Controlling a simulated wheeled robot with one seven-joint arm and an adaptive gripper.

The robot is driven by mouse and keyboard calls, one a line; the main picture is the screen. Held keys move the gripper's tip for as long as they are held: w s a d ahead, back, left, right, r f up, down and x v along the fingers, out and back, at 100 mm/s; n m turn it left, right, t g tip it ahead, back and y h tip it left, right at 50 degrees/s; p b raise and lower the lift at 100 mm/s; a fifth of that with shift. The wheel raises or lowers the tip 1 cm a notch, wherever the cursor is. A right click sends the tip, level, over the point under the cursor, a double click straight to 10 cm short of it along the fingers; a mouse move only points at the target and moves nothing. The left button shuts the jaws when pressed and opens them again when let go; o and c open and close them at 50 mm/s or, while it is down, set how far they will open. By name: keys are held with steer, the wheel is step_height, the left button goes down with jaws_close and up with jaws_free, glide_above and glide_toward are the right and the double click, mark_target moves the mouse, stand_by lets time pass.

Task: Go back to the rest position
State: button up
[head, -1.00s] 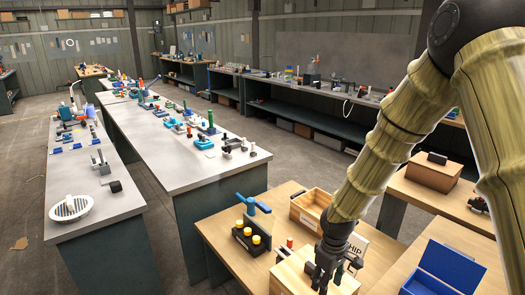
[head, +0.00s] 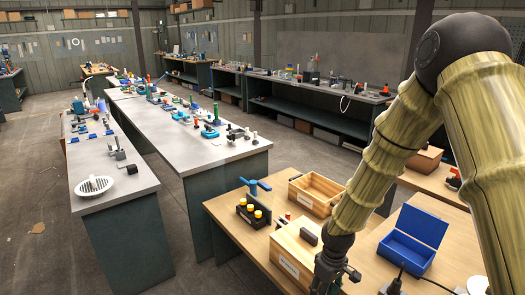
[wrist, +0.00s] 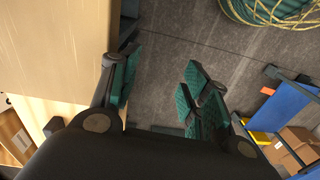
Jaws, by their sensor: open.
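My gripper (head: 333,272) is at the lower middle right of the head view, in front of a wooden box with a label, near the table's front edge.
A wooden box (head: 290,262) and an open wooden crate (head: 316,192) stand on the wooden table. A dosing unit with yellow caps (head: 252,212) is left of them, an open blue box (head: 413,240) right. Long grey benches (head: 215,150) stand behind, with open floor between.

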steer(key=s+f+m, duration=0.4)
steer(key=s+f, duration=1.2)
steer(key=s, duration=0.3)
steer(key=s+d+f+m, duration=0.1)
steer(key=s+d+f, duration=0.1)
steer(key=s, duration=0.5)
steer(key=s+d+f+m, duration=0.2)
steer(key=s, duration=0.6)
steer(key=shift+h, duration=0.3)
steer(key=shift+d, duration=0.15)
